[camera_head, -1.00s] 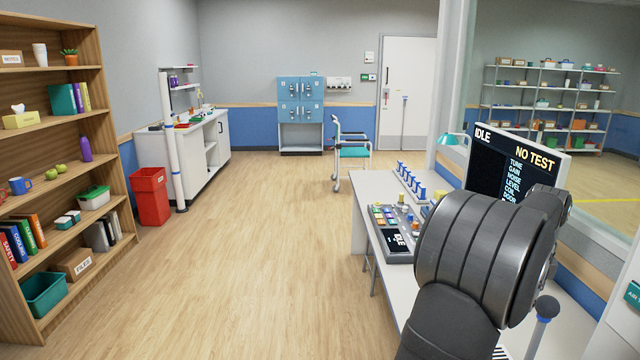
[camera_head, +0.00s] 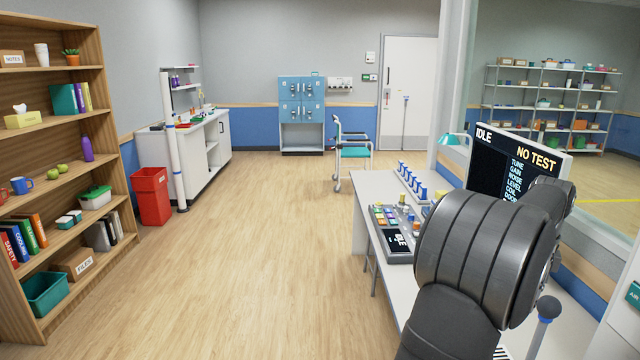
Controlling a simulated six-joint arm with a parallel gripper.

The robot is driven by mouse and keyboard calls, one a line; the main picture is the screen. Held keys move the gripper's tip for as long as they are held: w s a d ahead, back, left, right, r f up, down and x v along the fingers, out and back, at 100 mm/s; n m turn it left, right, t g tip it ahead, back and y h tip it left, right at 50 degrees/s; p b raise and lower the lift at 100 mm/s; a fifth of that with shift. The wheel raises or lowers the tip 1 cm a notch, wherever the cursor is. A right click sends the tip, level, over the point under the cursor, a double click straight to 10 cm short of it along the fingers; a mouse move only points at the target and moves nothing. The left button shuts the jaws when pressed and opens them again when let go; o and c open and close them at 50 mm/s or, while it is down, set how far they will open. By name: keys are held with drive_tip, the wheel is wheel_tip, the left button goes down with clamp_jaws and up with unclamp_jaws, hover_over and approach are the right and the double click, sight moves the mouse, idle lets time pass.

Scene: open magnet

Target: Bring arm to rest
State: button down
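My arm shows at the lower right as a large dark grey ribbed joint with links, in front of the console desk (camera_head: 376,178). My gripper is not in view; the arm's far end is hidden behind its own joint or out of the frame. The arm covers part of the desk and the lower part of the monitor (camera_head: 500,165), which reads "IDLE" and "NO TEST".
A control panel (camera_head: 394,240) with coloured buttons and a row of blue-topped levers (camera_head: 413,180) stand left of my arm. A wooden shelf (camera_head: 112,150), a red bin (camera_head: 151,196) and a teal-seated wheeled chair (camera_head: 354,152) stand farther off. The middle floor is clear.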

drive_tip(key=shift+f, duration=0.35)
idle(0.3)
idle(1.1)
